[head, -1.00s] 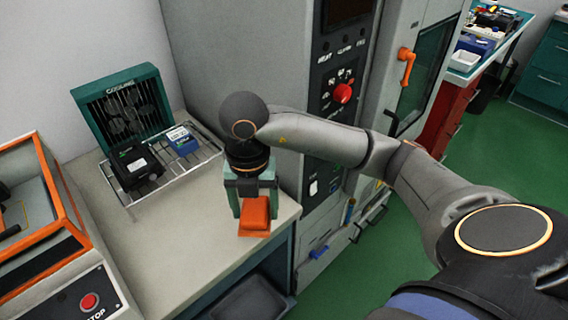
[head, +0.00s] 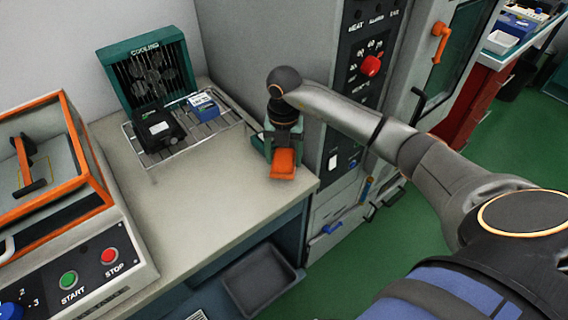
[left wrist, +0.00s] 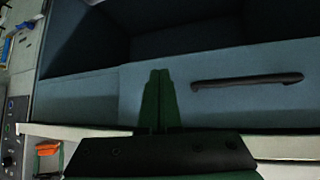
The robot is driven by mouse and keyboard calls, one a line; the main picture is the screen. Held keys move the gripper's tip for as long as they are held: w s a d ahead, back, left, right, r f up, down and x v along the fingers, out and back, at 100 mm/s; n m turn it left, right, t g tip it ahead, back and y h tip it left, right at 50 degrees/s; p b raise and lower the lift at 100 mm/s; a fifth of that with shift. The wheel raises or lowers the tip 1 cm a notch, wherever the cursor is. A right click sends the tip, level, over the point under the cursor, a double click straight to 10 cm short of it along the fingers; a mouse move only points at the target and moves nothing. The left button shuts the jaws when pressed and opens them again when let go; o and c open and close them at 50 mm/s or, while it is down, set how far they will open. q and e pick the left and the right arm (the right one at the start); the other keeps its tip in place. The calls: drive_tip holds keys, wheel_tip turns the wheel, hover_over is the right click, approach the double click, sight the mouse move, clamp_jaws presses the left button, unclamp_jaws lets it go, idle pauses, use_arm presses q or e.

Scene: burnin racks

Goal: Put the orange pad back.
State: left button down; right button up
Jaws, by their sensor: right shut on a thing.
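The orange pad (head: 284,162) is near the front right corner of the counter, close to the tall grey cabinet. My right gripper (head: 283,147) points down over it, with its green fingers shut on the pad. I cannot tell whether the pad touches the counter. In the left wrist view, my left gripper (left wrist: 158,98) has its two green fingers together with nothing between them, in front of a blue-grey drawer front with a dark handle (left wrist: 247,81). A small orange patch shows at the lower left there. The left gripper is outside the head view.
A wire rack (head: 185,137) before the green cooling fan (head: 147,72) holds a black box (head: 158,127) and a blue box (head: 203,106). An orange-framed machine with START and STOP buttons (head: 109,256) stands left. The counter's middle (head: 215,190) is clear. A dark bin (head: 258,280) sits below.

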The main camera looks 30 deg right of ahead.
sight(284, 164)
wheel_tip(284, 164, down, 3)
drive_tip(key=shift+f, duration=0.15)
drive_tip(key=shift+w+d, duration=0.1)
drive_tip(key=shift+f, duration=0.2)
drive_tip(key=o, duration=1.2)
drive_tip(key=shift+r, duration=0.1)
